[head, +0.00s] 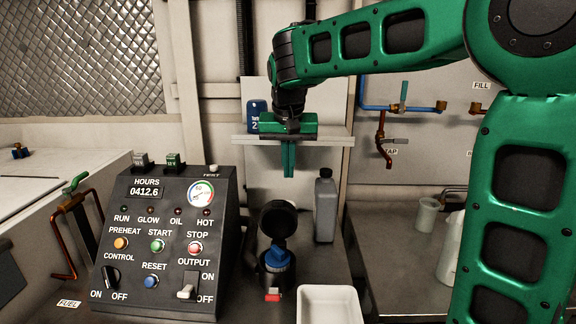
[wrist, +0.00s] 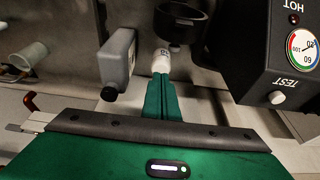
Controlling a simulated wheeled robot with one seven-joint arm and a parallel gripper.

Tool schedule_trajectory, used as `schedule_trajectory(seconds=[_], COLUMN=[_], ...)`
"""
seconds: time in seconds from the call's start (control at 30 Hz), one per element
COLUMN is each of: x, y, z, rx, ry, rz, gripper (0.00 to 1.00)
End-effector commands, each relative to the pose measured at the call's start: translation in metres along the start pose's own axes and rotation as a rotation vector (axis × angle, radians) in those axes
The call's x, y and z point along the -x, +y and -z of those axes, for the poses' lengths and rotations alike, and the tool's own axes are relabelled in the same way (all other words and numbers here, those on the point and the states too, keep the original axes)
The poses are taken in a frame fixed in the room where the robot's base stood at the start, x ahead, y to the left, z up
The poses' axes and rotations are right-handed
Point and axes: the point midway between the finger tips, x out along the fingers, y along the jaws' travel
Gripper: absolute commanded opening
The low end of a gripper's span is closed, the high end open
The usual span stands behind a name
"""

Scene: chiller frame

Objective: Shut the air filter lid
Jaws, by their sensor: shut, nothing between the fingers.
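The air filter housing (head: 276,281) is a dark round pot on the bench, right of the control box, with a blue part showing in its mouth. Its round black lid (head: 277,219) stands open, raised at the back of the housing. A dark round piece, which looks like the lid (wrist: 181,24), shows at the top of the wrist view. My gripper (head: 289,174) points down, above and slightly right of the lid and apart from it. Its green fingers (wrist: 160,82) are together and empty.
The control box (head: 165,240) stands close left of the housing. A grey bottle (head: 325,207) stands to the right, with a white tray (head: 329,304) in front. A shelf (head: 335,141) with a blue can (head: 254,113) runs behind my gripper. A pale cylinder (wrist: 161,62) shows near my fingertips.

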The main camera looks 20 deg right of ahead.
Motion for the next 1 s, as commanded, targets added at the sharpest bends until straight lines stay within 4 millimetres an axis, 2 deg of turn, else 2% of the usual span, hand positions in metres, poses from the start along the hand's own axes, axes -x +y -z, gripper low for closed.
schedule_trajectory(seconds=[0.1,0.33,0.4,0.6,1.0], x=[-0.024,-0.065,-0.056,-0.049,-0.047], y=[0.001,0.001,0.0,0.0,0.0], z=[-0.001,-0.002,-0.014,-0.033,-0.039], rx=[-0.001,0.0,0.003,0.001,0.001], ry=[-0.004,-0.003,0.0,0.0,-0.001], rz=[-0.003,-0.001,0.003,0.001,0.001], gripper=[0.0,0.0,0.0,0.0,0.0])
